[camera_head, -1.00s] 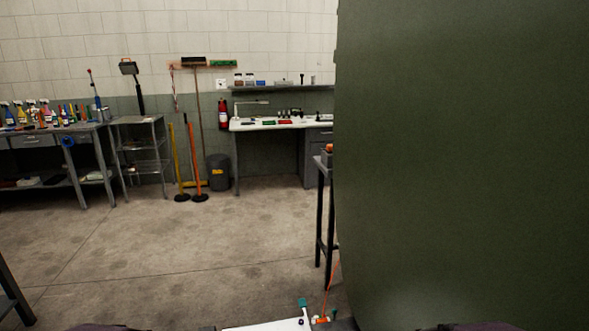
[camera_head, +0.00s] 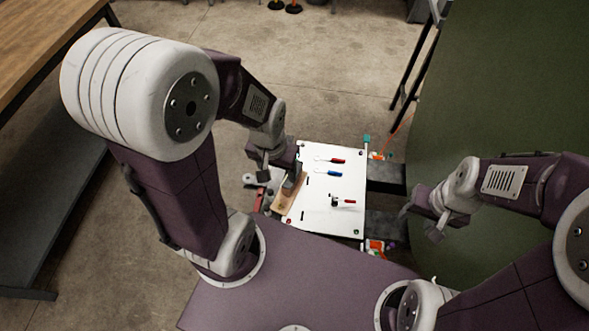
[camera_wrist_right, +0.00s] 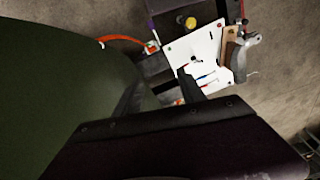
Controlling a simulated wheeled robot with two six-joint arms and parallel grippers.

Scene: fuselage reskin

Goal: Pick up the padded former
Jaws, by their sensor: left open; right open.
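A tan, wood-like piece (camera_head: 289,201), which looks like the padded former, lies along the left edge of a white board (camera_head: 335,215). It also shows in the right wrist view (camera_wrist_right: 229,60). My left gripper (camera_head: 278,172) is open, close above the tan piece's far end and partly covering it. I cannot tell whether it touches. My right gripper (camera_head: 420,222) is open and empty, to the right of the board and beside the large green panel (camera_head: 520,85). Its dark fingers (camera_wrist_right: 161,92) show in the right wrist view.
Red and blue markers (camera_head: 329,173) lie on the board. Orange-marked items sit at its right side. A wooden-topped bench (camera_head: 45,45) stands at the left and a dark-legged stand (camera_head: 415,70) behind the board. The concrete floor (camera_head: 330,75) beyond is open.

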